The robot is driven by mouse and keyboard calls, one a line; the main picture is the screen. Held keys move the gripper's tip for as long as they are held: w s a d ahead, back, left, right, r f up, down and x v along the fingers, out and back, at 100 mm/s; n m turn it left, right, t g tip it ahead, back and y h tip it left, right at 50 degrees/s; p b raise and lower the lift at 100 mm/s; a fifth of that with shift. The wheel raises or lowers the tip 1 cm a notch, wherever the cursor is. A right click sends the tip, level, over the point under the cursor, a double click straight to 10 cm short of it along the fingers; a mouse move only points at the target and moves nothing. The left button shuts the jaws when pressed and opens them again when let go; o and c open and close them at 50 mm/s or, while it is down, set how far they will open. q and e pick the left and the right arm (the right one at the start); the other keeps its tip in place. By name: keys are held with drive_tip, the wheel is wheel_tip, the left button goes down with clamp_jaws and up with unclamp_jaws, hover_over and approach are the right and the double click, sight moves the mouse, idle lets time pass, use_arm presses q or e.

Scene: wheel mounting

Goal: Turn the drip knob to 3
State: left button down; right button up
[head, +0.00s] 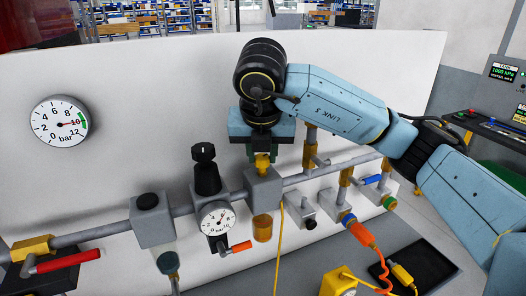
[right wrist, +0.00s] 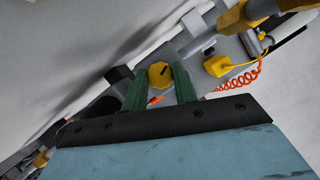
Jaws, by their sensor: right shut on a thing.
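The yellow drip knob (head: 262,164) sits on top of a grey lubricator block (head: 264,185) with an amber bowl (head: 262,228) below it. My right gripper (head: 262,153) comes down from above, its green fingers shut on the knob. The knob's scale numbers cannot be read in either view. My left gripper is not in view.
A regulator with a black knob (head: 207,170) and a small gauge (head: 217,218) stands just left of the block. A pipe with valves (head: 345,165) runs right. A large gauge (head: 59,120) hangs on the white panel. An orange coiled hose (head: 372,252) hangs lower right.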

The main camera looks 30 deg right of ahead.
drive_tip(key=m+p, duration=0.1)
drive_tip(key=m, duration=0.1)
drive_tip(key=m+h+p, duration=0.1)
drive_tip(key=shift+w+a+r+m+g+p, duration=0.1)
drive_tip(key=shift+r+m+g+p, duration=0.2)
drive_tip(key=shift+m+g+p, duration=0.1)
drive_tip(key=m+g+h+p, duration=0.1)
drive_tip(key=m+p, duration=0.1)
drive_tip(key=m, duration=0.1)
drive_tip(key=shift+w+m, duration=0.1)
drive_tip(key=shift+m, duration=0.2)
drive_tip(key=m+g+p, duration=0.1)
drive_tip(key=m+p, duration=0.1)
drive_tip(key=m, duration=0.1)
drive_tip(key=shift+w+f, duration=0.1)
drive_tip(key=shift+f+m+g+p, duration=0.1)
drive_tip(key=shift+m+g+p, duration=0.55)
drive_tip(key=shift+m, duration=0.55)
drive_tip(key=o, duration=1)
drive_tip(key=v, duration=1.3)
drive_tip(key=shift+w+a, duration=0.1)
drive_tip(key=shift+a, duration=0.2)
